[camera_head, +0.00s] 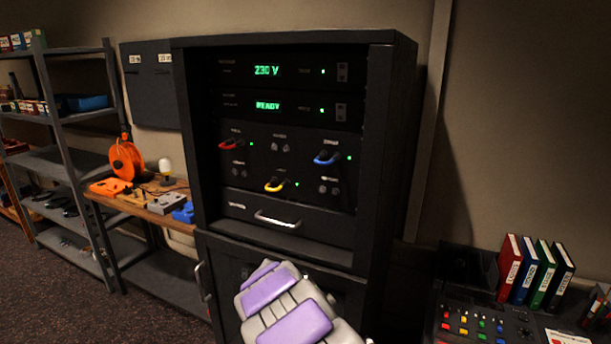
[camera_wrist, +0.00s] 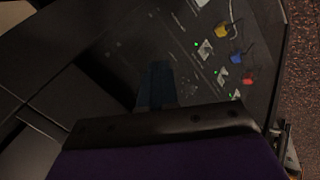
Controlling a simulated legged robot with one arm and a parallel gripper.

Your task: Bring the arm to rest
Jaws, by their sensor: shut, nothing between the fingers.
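My gripper (camera_wrist: 156,86) shows in the wrist view as dark fingers close together, shut and empty, in front of the rack's dark face. In the head view, my white and purple arm rises from the bottom middle before the lower part of the rack. The gripper's fingers cannot be made out there. The black equipment rack (camera_head: 389,140) stands upright behind the arm. I cannot tell the gap between fingers and rack.
A drawer handle (camera_head: 278,220) juts out above my arm. A workbench (camera_head: 157,216) with an orange cable reel (camera_head: 126,160) stands left, beside metal shelves (camera_head: 75,117). A mixing desk (camera_head: 463,339) with several binders (camera_head: 526,269) stands right. Carpet floor is open at lower left.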

